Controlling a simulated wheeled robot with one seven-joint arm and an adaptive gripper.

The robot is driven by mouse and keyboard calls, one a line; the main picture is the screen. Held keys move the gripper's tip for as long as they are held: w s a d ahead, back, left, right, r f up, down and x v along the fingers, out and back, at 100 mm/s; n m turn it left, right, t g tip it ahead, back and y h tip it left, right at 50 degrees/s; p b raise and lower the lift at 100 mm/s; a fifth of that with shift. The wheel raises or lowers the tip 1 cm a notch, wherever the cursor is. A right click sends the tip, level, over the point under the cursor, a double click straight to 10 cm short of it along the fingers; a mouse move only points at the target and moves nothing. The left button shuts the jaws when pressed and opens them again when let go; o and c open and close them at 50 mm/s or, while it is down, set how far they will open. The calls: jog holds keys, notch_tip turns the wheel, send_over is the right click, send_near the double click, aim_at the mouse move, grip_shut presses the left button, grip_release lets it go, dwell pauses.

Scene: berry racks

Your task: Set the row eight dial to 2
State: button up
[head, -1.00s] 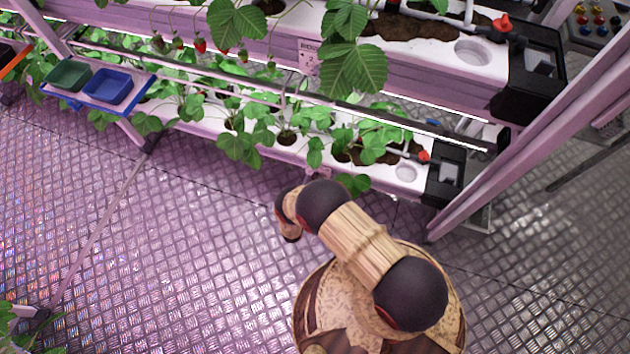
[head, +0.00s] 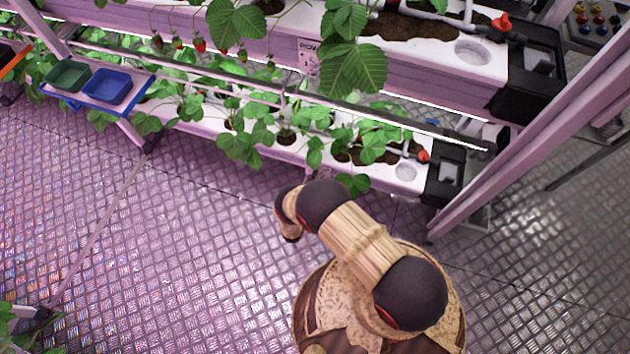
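No dial that I can read as the row eight dial shows in the head view. A white row sign (head: 309,50) hangs on the upper rack's front, and its number is too small to read. One red valve handle (head: 502,23) sits at the upper trough's right end. Another red valve handle (head: 424,156) sits at the lower trough's right end. My arm reaches forward from my base, with its wrist bent down in front of the lower trough. My gripper's fingers do not show.
An upper trough (head: 415,65) and a lower trough (head: 385,178) hold strawberry plants. Black boxes stand at their right ends, beside a slanted rack post (head: 520,160). A panel with coloured buttons (head: 597,25) is at the top right. A blue bin (head: 107,86) is at left. The metal floor is clear.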

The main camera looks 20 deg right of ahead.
jog(key=v, duration=1.2)
jog(key=shift+f, duration=0.1)
dwell(0.4)
